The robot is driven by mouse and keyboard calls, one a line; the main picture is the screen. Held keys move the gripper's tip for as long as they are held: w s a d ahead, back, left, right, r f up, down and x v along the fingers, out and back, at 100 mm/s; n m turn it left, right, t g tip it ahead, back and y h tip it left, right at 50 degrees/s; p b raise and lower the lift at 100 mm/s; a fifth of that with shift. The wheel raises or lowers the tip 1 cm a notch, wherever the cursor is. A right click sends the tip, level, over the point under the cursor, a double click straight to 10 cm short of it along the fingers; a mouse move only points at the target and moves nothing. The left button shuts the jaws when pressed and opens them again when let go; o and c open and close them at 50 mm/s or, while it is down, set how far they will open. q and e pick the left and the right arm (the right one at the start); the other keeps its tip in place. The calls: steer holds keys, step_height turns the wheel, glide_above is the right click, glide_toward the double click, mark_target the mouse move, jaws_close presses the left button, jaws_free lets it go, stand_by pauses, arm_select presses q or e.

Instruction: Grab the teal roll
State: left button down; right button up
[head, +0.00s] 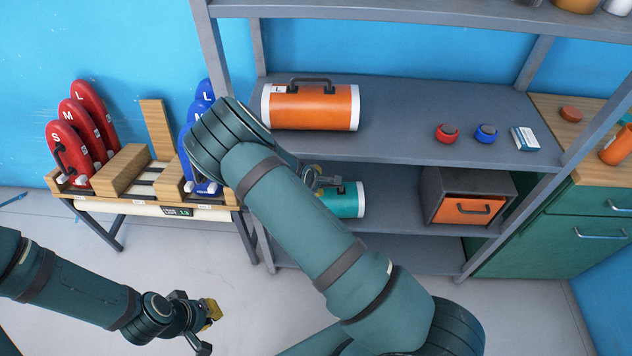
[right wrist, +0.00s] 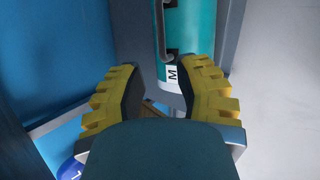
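The teal roll (head: 348,200) lies on the shelf unit's middle shelf, its left part hidden behind my right arm in the head view. In the right wrist view the teal roll (right wrist: 203,40) shows ahead, with a dark handle (right wrist: 163,30) and a white end band marked M. My right gripper (right wrist: 160,85) is open and empty, with its yellow fingers apart and the roll's banded end just beyond them. In the head view the right gripper (head: 322,181) is mostly hidden beside the roll. My left gripper (head: 208,328) is open and empty above the floor.
An orange roll (head: 315,108) lies on the shelf above. An orange-fronted box (head: 466,208) stands right of the teal roll. Red (head: 447,133) and blue (head: 486,133) round items sit above it. A rack (head: 125,168) with red and blue boards stands left. A grey post (head: 212,55) rises nearby.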

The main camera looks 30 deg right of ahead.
mark_target(327, 185)
steer(key=b+x, duration=0.3)
steer(key=x, duration=1)
steer(key=shift+d+f, duration=0.1)
steer(key=shift+f, duration=0.1)
jaws_close()
